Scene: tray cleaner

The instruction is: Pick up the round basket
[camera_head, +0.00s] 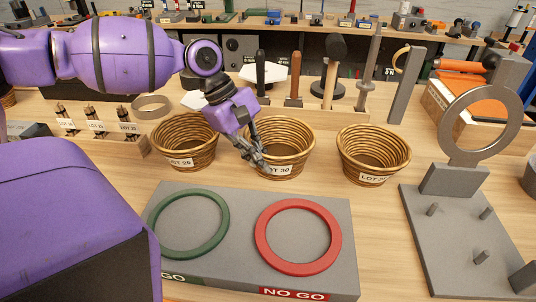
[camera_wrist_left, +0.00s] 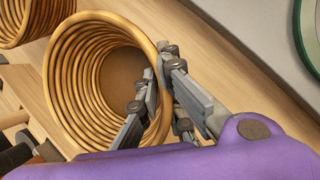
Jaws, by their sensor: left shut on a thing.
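Three round wicker baskets stand in a row on the wooden table: a left one labelled LOT 25 (camera_head: 197,157), a middle one labelled LOT 30 (camera_head: 299,165), and a right one (camera_head: 372,168) whose label starts with LOT. My left gripper (camera_head: 260,163) reaches down to the front left of the middle basket. It is shut on that basket's rim and wall, with one finger inside and one outside. The left wrist view shows the fingers (camera_wrist_left: 158,88) pinching the rim of the basket (camera_wrist_left: 75,85). The basket appears upright. My right gripper is not visible.
In front lies a grey board (camera_head: 240,215) with a green ring (camera_head: 222,238) marked GO and a red ring (camera_head: 262,245) marked NO GO. Right is a grey pegged plate (camera_head: 455,260) with a ring stand (camera_head: 450,180). Tools stand in a rack (camera_head: 310,112) behind.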

